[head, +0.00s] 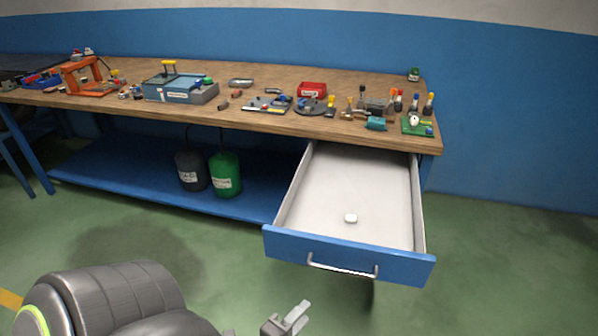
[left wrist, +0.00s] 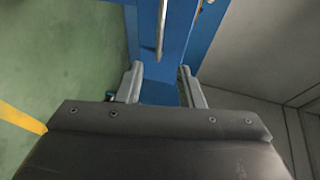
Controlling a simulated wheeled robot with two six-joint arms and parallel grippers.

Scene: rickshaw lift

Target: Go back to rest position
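My left arm comes in at the lower left of the head view. My left gripper (head: 288,320) is at the bottom edge, in front of and below the blue drawer front (head: 400,267), apart from its metal handle (head: 342,270). In the left wrist view the two fingers of my left gripper (left wrist: 162,86) are spread with nothing between them. The handle (left wrist: 161,28) and blue drawer front show beyond the fingertips. My right gripper is in neither view.
The wooden workbench (head: 245,118) holds tools, a red bin (head: 312,90) and a blue toolbox (head: 180,90). A black (head: 190,168) and a green container (head: 224,175) stand on the lower shelf. Green floor is clear at right.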

